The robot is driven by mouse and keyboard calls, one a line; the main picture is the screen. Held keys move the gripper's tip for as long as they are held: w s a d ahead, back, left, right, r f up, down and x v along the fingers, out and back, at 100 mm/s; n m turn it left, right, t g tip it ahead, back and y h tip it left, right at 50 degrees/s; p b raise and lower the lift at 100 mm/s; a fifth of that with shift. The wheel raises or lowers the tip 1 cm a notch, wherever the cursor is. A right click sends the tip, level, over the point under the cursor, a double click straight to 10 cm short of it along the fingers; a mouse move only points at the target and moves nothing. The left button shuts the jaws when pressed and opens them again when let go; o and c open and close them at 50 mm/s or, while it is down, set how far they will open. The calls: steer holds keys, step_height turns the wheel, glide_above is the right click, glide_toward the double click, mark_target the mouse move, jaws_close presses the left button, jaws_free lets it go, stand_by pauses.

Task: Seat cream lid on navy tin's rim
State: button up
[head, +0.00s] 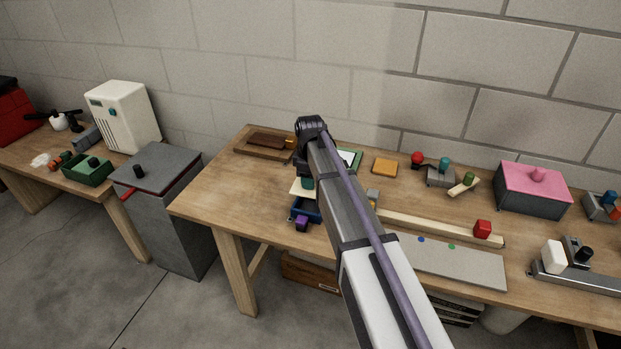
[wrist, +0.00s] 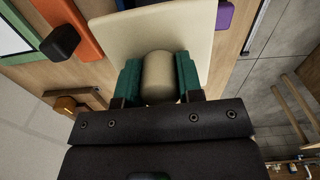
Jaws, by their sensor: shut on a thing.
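The cream lid (wrist: 112,35) is a flat plate with a rounded cream knob (wrist: 159,78). My gripper (wrist: 158,85) is shut on that knob, one teal finger on each side. In the head view the lid (head: 297,188) shows beside my teal fingers (head: 308,183), partly hidden by my arm. The navy tin (head: 311,213) stands on the bench just in front of the lid in the head view, and its open inside shows in part. Whether the lid touches the tin's rim cannot be told. The tin is hidden in the wrist view.
A purple block (head: 301,223) is at the tin's front; it also shows in the wrist view (wrist: 224,15). An orange piece (wrist: 78,28) with a black knob lies close to the lid. A long wooden strip (head: 430,227) lies right of my arm. A brown tray (head: 266,145) is behind.

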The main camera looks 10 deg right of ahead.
mark_target(310, 192)
steer(key=shift+f+b, duration=2.5)
steer(key=shift+f, duration=0.3)
steer(key=shift+f+b, duration=0.45)
steer(key=shift+f, duration=0.05)
steer(key=o, duration=1.2)
steer(key=shift+r, duration=0.15)
step_height(310, 192, up, 11)
steer(key=p, duration=1.1)
steer(key=shift+f, duration=0.2)
